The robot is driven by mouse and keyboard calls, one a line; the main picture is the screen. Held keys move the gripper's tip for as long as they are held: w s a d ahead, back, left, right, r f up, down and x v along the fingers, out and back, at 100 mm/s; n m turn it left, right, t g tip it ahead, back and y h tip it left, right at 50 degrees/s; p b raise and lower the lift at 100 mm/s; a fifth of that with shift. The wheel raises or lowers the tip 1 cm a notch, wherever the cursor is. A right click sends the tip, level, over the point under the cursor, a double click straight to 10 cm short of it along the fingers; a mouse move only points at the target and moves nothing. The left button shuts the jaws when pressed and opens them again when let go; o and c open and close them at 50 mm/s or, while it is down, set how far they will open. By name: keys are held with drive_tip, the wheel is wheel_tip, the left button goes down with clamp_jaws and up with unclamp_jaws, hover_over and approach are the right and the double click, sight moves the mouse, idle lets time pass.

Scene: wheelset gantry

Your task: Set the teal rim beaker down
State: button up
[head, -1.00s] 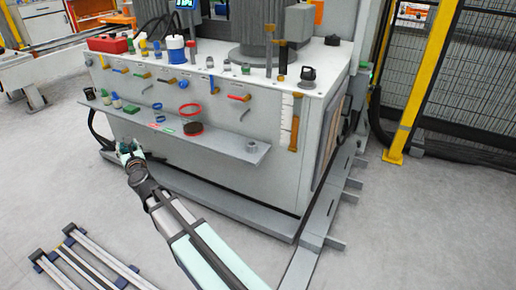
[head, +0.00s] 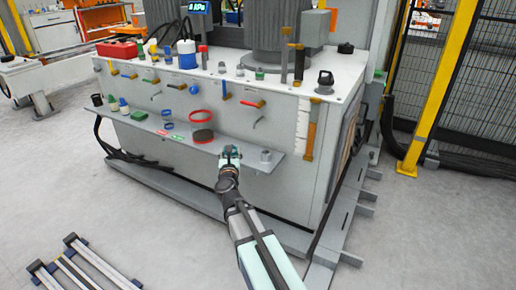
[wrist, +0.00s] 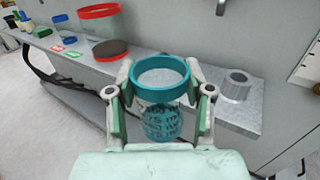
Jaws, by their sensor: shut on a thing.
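The teal rim beaker (wrist: 160,82) is a clear cup with a teal rim and dark markings on its side. In the wrist view it stands between the two fingers of my gripper (wrist: 160,105), which is shut on it. In the head view my gripper (head: 230,155) is at the front edge of the grey shelf (head: 178,138), toward its right end. The beaker is small there and mostly hidden by the gripper. In the wrist view the shelf surface shows behind and beside the beaker. I cannot tell whether the beaker's base touches it.
A grey metal nut-like cylinder (wrist: 237,86) stands on the shelf right of the beaker. A red-rimmed beaker (wrist: 98,22) and a brown-topped disc (wrist: 110,50) are to the left. Red and green labels (head: 160,132) lie further left. Shelf room shows between the disc and cylinder.

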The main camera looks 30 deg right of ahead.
drive_tip(key=shift+w+d+f+b, duration=0.6)
drive_tip(key=shift+w+d+b, duration=0.3)
drive_tip(key=shift+w+d, duration=1)
drive_tip(key=shift+w+d+f+b, duration=0.55)
drive_tip(key=shift+w+d+b, duration=0.55)
drive_tip(key=shift+d, duration=1.45)
drive_tip(key=shift+w+d+f+b, duration=0.65)
drive_tip(key=shift+w+d, duration=1.1)
drive_tip(key=shift+d, duration=0.45)
drive_tip(key=shift+f+b, duration=0.2)
drive_tip(key=shift+b, duration=0.1)
drive_tip(key=o, duration=1)
drive_tip(key=shift+r, duration=0.1)
drive_tip(key=shift+r, duration=0.1)
